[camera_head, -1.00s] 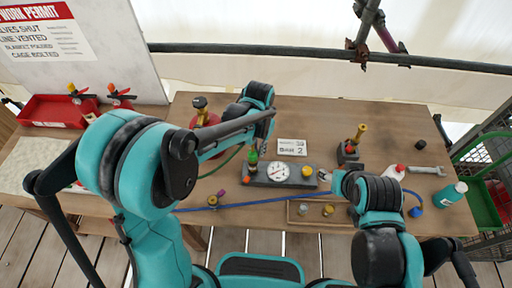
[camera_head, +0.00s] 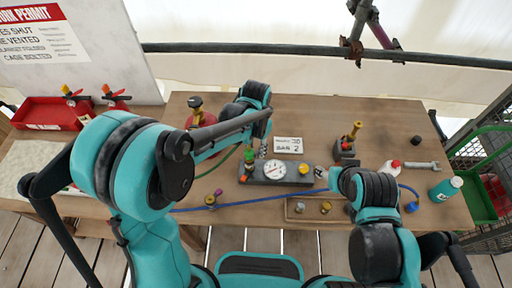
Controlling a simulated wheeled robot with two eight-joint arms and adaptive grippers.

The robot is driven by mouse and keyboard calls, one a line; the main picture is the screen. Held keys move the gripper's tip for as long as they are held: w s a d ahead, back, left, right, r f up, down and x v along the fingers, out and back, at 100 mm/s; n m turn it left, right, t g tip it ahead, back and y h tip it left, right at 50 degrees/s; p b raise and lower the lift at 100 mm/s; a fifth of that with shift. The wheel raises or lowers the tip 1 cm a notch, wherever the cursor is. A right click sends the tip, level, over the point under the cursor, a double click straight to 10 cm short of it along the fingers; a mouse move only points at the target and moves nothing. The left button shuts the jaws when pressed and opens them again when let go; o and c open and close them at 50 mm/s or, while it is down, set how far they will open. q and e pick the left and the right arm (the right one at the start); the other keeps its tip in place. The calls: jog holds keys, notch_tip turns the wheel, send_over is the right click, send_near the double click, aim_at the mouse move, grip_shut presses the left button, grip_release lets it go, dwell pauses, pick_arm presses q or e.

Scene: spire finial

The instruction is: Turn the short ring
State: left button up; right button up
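No part in view can be surely told as the short ring; the fittings are small. A dark block (camera_head: 288,183) with a round white dial gauge (camera_head: 274,170) sits mid-table, with a green-topped fitting (camera_head: 249,156) at its left end and a yellow cap (camera_head: 305,168) at its right. My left gripper (camera_head: 262,149) reaches down from the upper left and hangs just above and beside the green-topped fitting; its fingers are tiny and partly hidden, so its opening is unclear. My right arm comes in at lower right; its gripper is largely hidden behind its own wrist, near the block's right end.
A white card (camera_head: 288,146) stands behind the block. A brass-topped fitting (camera_head: 350,137) is to its right. A wooden tray (camera_head: 293,213) with small brass parts lies in front. A blue hose (camera_head: 262,201) crosses the table. A wrench (camera_head: 422,165) and a teal bottle (camera_head: 446,188) are at right.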

aim_at(256, 152)
pick_arm(q)
notch_tip(256, 152, up, 12)
dwell(0.7)
dwell(0.4)
jog(key=s+a+f+n+t+b, duration=0.1)
jog(key=s+a+n+t, duration=0.5)
jog(key=s+a, duration=0.7)
jog(key=shift+a+f+t, duration=0.4)
jog(key=shift+f+t, duration=0.2)
jog(key=shift+f, duration=0.2)
